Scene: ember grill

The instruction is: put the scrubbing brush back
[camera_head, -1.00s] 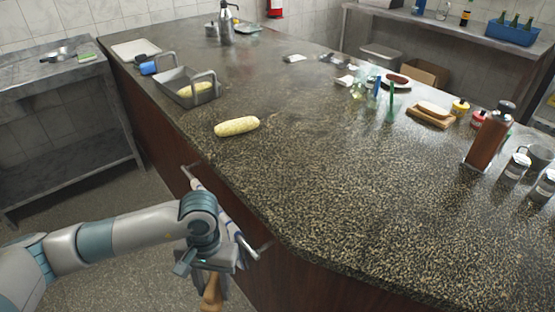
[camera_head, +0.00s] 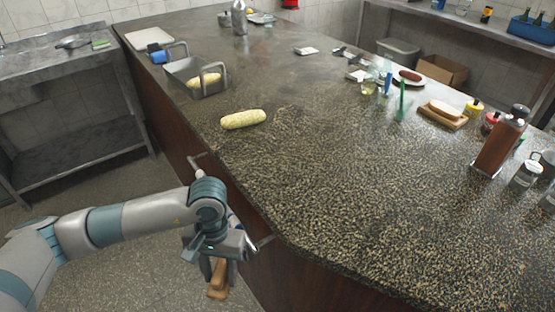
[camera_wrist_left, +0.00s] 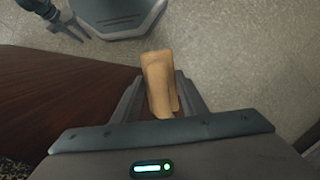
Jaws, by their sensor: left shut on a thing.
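My left gripper (camera_head: 219,268) is low beside the counter's side panel, below the counter top. It is shut on a wooden block-like thing, the scrubbing brush (camera_head: 218,282), whose tan body hangs below the fingers over the floor. In the left wrist view the brush (camera_wrist_left: 160,82) sits between the two fingers (camera_wrist_left: 158,100); its bristles cannot be made out. A metal rail (camera_head: 198,162) is fixed along the counter's side, close to the left arm.
The speckled counter (camera_head: 330,190) has a wide clear middle. On it lie a yellow corn-like roll (camera_head: 243,119), a grey metal caddy (camera_head: 212,88) and, at the right, a brown bottle (camera_head: 497,145) and jars. A steel shelf table (camera_head: 60,70) stands at the left.

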